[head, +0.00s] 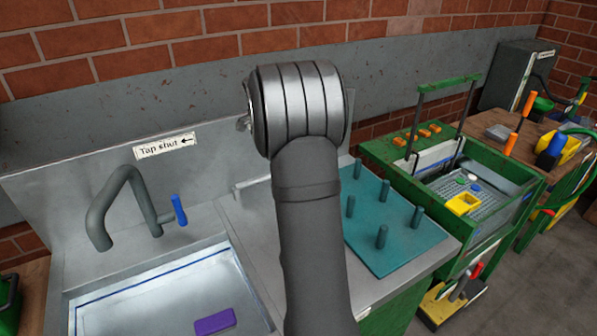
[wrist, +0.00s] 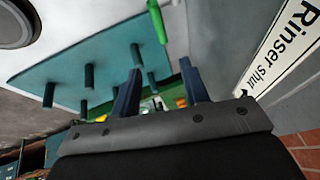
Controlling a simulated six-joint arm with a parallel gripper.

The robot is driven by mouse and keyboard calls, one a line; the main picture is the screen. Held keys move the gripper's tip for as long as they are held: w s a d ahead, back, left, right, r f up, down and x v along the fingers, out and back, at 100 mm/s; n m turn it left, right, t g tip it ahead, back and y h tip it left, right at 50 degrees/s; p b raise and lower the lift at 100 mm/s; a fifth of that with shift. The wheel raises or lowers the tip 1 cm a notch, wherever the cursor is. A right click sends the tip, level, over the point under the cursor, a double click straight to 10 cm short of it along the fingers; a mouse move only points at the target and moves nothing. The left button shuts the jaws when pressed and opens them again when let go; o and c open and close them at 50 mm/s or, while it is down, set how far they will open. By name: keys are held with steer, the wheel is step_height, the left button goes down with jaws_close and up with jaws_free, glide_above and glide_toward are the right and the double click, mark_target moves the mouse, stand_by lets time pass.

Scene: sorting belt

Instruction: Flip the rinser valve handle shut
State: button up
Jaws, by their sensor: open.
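In the wrist view, a bright green handle (wrist: 157,22), which looks like the rinser valve handle, hangs in from the top edge; its upper part is cut off. The white "Rinser shut" sign (wrist: 275,45) with an arrow is to its right. My gripper (wrist: 160,67) is open, its two dark blue fingers apart with nothing held between them. The handle's end lies above the fingertips in the picture; I cannot tell the gap in depth. In the head view my arm hides the gripper, the green handle and the rinser sign.
A teal peg board (head: 400,236) with several pegs lies right of my arm. The sink (head: 150,297) at left holds a purple block (head: 215,321). Its grey tap (head: 128,195) has a blue handle (head: 180,210) under a "Tap shut" sign (head: 165,146). A green-framed machine (head: 510,222) stands further right.

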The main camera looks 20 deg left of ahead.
steer(key=x, duration=1.7)
steer(key=shift+w+f, duration=0.1)
steer(key=shift+a, duration=0.1)
steer(key=shift+c, duration=0.2)
jaws_close()
